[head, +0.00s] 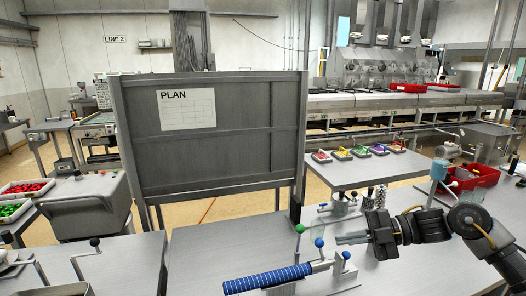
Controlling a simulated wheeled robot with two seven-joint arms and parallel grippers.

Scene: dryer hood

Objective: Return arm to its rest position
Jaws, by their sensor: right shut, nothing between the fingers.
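My right arm comes in from the right edge. My right gripper (340,239) points left above the grey workbench (210,249). Its fingers are shut and empty. They are just right of a blue ball knob (319,243) in the picture, and I cannot tell whether they touch it. A blue, grid-patterned cylinder (268,279) lies in front, with a metal rod and clamp at its right end. My left gripper is not in view.
A grey board with a PLAN sheet (187,109) stands behind the bench. A side table (362,172) holds several small coloured trays. A red bin (476,177) is at the right. Ball-topped levers, including a green knob (299,228), stand near the gripper. The bench's left-middle is clear.

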